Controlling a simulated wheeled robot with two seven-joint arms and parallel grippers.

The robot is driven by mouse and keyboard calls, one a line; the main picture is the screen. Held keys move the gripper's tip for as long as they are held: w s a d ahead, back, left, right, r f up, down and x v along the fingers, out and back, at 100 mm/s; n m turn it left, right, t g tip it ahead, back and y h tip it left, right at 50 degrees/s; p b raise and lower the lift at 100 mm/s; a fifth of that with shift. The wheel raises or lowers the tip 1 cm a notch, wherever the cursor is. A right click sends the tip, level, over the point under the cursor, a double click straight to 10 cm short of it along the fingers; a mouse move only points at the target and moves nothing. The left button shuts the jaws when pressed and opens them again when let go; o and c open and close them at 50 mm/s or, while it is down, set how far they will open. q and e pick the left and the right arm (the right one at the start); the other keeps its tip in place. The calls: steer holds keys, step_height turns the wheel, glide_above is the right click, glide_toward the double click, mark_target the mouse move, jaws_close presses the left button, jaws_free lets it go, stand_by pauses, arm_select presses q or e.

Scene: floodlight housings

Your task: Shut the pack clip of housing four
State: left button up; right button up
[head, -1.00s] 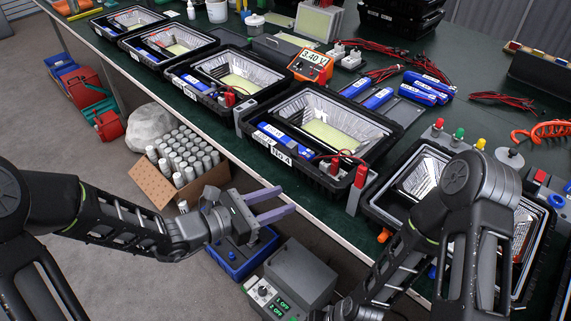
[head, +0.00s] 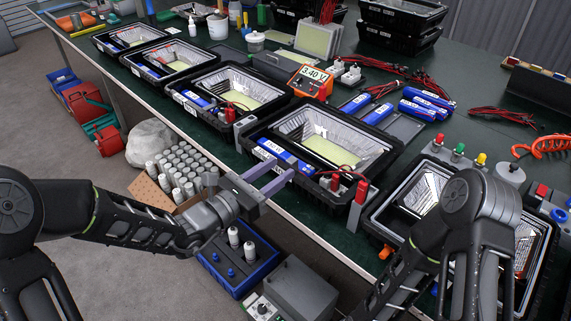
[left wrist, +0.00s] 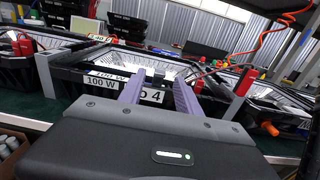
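Housing four (head: 340,130) is a black open case with a reflective lining and a yellow panel. It stands at the table's front edge; its "No 4" label shows in the left wrist view (left wrist: 152,96). A blue battery pack (head: 287,155) lies along its front inside. An upright grey piece with a red top (head: 359,192) stands at its right front corner, also in the left wrist view (left wrist: 244,82). I cannot tell which part is the pack clip. My left gripper (head: 283,170) is open and empty, its purple fingers before the housing's front wall. My right gripper is out of view.
Other housings stand to the left (head: 225,92) and right (head: 415,195). An orange meter (head: 312,82) reads 3.40 V behind. Below the table edge are a blue crate (head: 237,265), a grey box (head: 300,290) and a carton of cells (head: 155,190). Red leads lie on the table.

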mark_target(289, 163)
arm_select(q)
steer(key=shift+x, duration=1.7)
steer(key=shift+c, duration=0.2)
jaws_close()
